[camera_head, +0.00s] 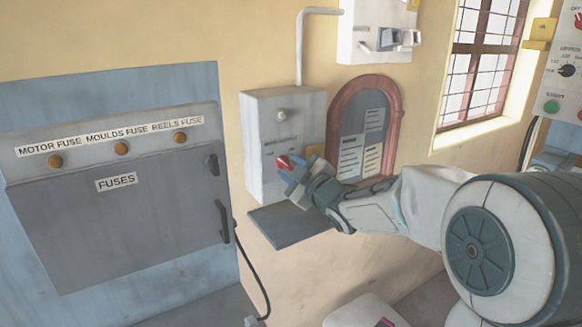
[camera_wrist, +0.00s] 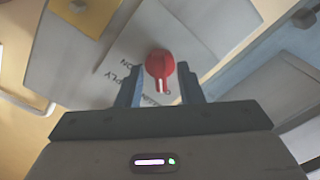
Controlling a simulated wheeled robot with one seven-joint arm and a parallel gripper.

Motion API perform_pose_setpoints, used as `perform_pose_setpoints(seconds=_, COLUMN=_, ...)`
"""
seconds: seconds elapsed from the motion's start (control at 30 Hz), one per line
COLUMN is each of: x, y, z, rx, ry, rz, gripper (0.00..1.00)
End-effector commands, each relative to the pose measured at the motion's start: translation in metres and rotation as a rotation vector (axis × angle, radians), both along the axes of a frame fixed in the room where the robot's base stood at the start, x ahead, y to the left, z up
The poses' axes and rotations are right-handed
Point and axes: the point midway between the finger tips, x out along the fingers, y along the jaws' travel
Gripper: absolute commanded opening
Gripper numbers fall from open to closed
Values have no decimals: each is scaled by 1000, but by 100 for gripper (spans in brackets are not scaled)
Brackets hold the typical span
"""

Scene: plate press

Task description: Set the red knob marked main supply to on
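The red knob (camera_head: 283,162) is on the front of a grey wall box (camera_head: 262,108), low on its face. In the wrist view the knob (camera_wrist: 160,66) shows a white pointer mark at its lower end. Lettering beside it, partly hidden, reads "ON" and "PLY". The pointer does not point at the "ON" lettering. My gripper (camera_head: 293,178) is at the knob, coming from the right. In the wrist view my gripper (camera_wrist: 158,72) is open, with one finger on each side of the knob and a visible gap to each.
A grey shelf plate (camera_head: 290,226) juts out below the box. A fuse cabinet (camera_head: 120,190) stands to the left. An arched red-brown frame (camera_head: 336,115) with notices hangs to the right, and another wall box (camera_head: 360,22) is above it.

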Motion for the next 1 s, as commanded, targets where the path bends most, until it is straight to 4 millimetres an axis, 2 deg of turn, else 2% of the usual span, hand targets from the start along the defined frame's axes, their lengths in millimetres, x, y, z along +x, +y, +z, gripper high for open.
perform_pose_setpoints(seconds=0.27, x=2, y=1, z=0, rx=0, ry=1, rz=1, gripper=34)
perform_pose_setpoints(seconds=0.3, x=1, y=1, z=0, rx=0, ry=1, rz=1, gripper=31)
perform_pose_setpoints(seconds=0.4, x=1, y=1, z=0, rx=0, ry=1, rz=1, gripper=3)
perform_pose_setpoints(seconds=0.43, x=1, y=1, z=0, rx=0, ry=1, rz=1, gripper=0)
perform_pose_setpoints(seconds=0.77, x=1, y=1, z=-1, rx=17, ry=12, rz=1, gripper=0)
perform_pose_setpoints(seconds=1.0, x=1, y=1, z=-1, rx=108, ry=74, rz=1, gripper=0)
